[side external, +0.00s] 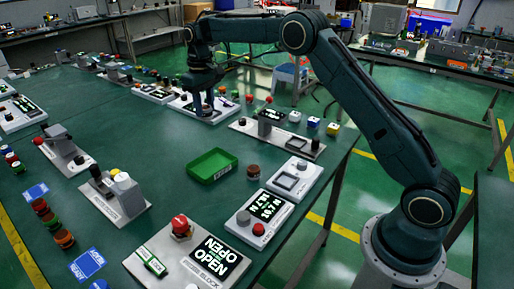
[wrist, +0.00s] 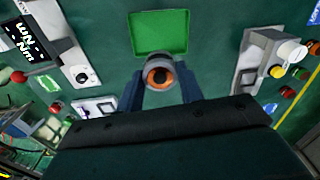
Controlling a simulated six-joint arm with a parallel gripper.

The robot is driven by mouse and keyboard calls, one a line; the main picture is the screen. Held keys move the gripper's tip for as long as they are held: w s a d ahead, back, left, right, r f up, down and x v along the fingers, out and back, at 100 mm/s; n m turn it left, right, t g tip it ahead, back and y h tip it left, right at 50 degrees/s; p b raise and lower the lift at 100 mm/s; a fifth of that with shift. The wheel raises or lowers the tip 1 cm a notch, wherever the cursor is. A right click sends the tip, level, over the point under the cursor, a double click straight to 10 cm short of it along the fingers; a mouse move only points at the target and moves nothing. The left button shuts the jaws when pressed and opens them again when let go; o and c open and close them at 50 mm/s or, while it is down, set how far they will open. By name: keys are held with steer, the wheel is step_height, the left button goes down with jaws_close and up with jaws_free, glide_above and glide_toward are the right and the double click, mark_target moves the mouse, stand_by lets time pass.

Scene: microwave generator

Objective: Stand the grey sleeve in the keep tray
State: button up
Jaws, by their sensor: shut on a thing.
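My gripper (side external: 204,106) is at the far side of the bench in the side view, fingers pointing down, close to a white-topped station. In the wrist view my gripper (wrist: 160,88) is shut on the grey sleeve (wrist: 154,57), a short round piece with a grey rim and an orange-brown inside. The sleeve sits between the two dark fingers; I cannot make it out in the side view. The green keep tray (side external: 194,171) lies on the bench nearer the camera, apart from my gripper, and looks empty. The tray also shows in the wrist view (wrist: 160,20), beyond the sleeve.
A brown round piece (side external: 253,171) stands just right of the tray. Stations with displays and buttons (side external: 262,212) stand to the right and front. A grey fixture (side external: 115,190) stands left of the tray.

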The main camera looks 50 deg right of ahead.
steer(key=shift+w+d+r, duration=0.15)
steer(key=shift+w+r, duration=0.05)
steer(key=shift+r, duration=0.15)
steer(key=shift+f, duration=0.15)
glide_above(212, 167)
step_height(212, 167, down, 20)
steer(key=shift+s+r, duration=0.1)
steer(key=shift+r, duration=0.05)
stand_by(0.8)
steer(key=o, duration=1.2)
step_height(212, 167, up, 12)
